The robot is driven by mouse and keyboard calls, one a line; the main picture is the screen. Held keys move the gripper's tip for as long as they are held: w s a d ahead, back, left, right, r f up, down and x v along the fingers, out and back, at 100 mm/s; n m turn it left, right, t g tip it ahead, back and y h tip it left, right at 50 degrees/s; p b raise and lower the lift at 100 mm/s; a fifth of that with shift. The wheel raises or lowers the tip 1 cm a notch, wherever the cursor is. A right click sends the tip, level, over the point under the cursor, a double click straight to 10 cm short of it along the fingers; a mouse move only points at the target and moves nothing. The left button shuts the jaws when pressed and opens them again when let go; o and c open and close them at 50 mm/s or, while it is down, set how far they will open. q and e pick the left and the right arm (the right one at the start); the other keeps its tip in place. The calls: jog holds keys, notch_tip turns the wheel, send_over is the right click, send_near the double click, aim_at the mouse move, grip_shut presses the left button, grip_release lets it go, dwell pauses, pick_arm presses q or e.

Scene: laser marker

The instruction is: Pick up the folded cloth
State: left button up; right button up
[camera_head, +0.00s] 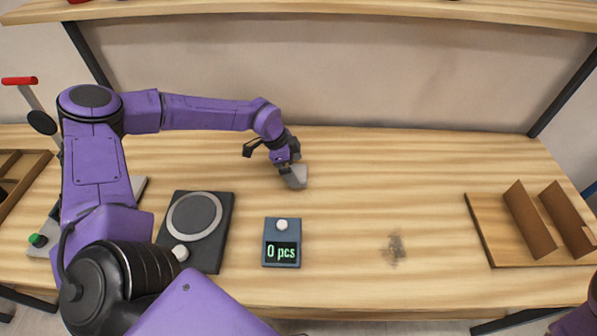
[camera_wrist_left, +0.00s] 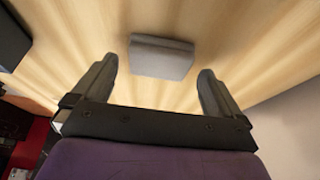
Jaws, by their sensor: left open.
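The folded cloth (camera_head: 297,176) is a small light grey block on the table, a little behind the middle. In the left wrist view the cloth (camera_wrist_left: 161,57) lies ahead, between the lines of the two fingers. My left gripper (camera_head: 287,172) is at the cloth in the head view and partly covers it. In the left wrist view my left gripper (camera_wrist_left: 155,85) is open, with the cloth just beyond its fingertips and a gap on either side. I cannot tell whether a finger touches the cloth. My right gripper is not in view.
A counter box (camera_head: 282,256) reading "0 pcs" and a dark scale (camera_head: 222,240) with a round plate stand in front. A dark smudge (camera_head: 396,248) marks the table. A wooden rack (camera_head: 490,240) is at right. A shelf (camera_head: 300,10) crosses above. The table's middle right is clear.

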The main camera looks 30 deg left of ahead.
pick_arm(q)
jog(key=shift+x, duration=0.8)
jog(key=c, duration=1)
jog(key=shift+s, duration=0.1)
notch_tip(320, 180, up, 3)
jog(key=shift+r, duration=0.25)
jog(key=s+a+r, duration=0.1)
jog(key=s+r, duration=0.2)
jog(key=s, duration=0.1)
jog(key=s+a+r, duration=0.1)
jog(key=s+r, duration=0.2)
jog(key=s, duration=0.2)
jog(key=s+a+r, duration=0.1)
jog(key=s+r, duration=0.2)
jog(key=s, duration=0.1)
jog(key=shift+s+a+r, duration=0.2)
jog(key=shift+s+r, duration=0.05)
jog(key=shift+s, duration=0.15)
